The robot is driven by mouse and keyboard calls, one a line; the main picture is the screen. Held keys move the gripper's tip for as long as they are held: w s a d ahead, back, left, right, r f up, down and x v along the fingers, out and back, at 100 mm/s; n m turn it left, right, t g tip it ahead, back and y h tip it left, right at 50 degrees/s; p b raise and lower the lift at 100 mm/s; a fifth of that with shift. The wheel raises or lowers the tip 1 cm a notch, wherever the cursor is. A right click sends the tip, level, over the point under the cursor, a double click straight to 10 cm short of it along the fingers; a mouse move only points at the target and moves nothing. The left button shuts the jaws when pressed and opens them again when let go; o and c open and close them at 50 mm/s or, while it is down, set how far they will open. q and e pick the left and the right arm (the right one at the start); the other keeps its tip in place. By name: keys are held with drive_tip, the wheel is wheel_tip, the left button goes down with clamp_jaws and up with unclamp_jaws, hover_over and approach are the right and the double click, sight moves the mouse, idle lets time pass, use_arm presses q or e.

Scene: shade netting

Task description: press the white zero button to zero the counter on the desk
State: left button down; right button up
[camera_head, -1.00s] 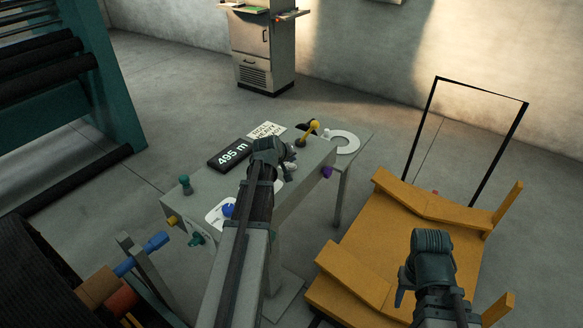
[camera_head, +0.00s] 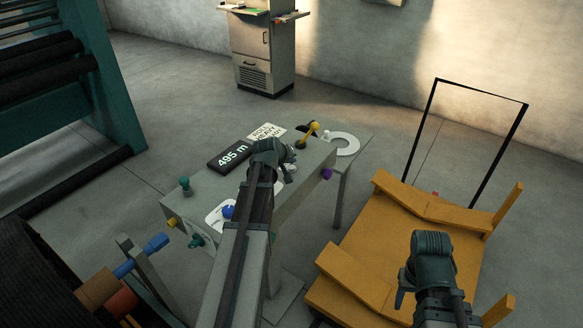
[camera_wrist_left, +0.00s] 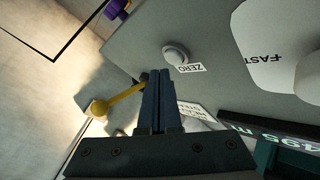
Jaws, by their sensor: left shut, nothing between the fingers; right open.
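The counter (camera_head: 230,155) on the grey desk (camera_head: 205,180) reads 495 m. In the left wrist view part of its display (camera_wrist_left: 275,137) shows at the lower right. The white zero button (camera_wrist_left: 175,54) is round, with a ZERO label beside it, just beyond my left fingertips. My left gripper (camera_wrist_left: 158,75) is shut and empty, its fingers pointing toward the button; I cannot tell whether they touch it. In the head view my left gripper (camera_head: 285,160) is over the desk and hides the button. My right gripper (camera_head: 400,290) is open, over the orange cart.
A yellow-knobbed lever (camera_head: 313,129) and a white ring (camera_head: 345,143) are at the desk's far end. A blue knob (camera_head: 228,211), a green knob (camera_head: 185,184) and a purple knob (camera_head: 327,173) stick out. The orange cart (camera_head: 390,235) stands at the right. A cabinet (camera_head: 262,50) is behind.

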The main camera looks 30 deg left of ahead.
sight(291, 169)
idle(0.8)
use_arm(q)
drive_tip(key=shift+f+b, duration=0.4)
drive_tip(key=shift+b, duration=0.05)
drive_tip(key=shift+f+b, duration=0.5)
idle(0.5)
drive_tip(key=shift+r, duration=0.1)
idle(0.3)
drive_tip(key=shift+r+p, duration=0.85)
drive_tip(key=shift+p, duration=0.1)
wheel_tip(291, 169, up, 5)
drive_tip(key=p, duration=0.5)
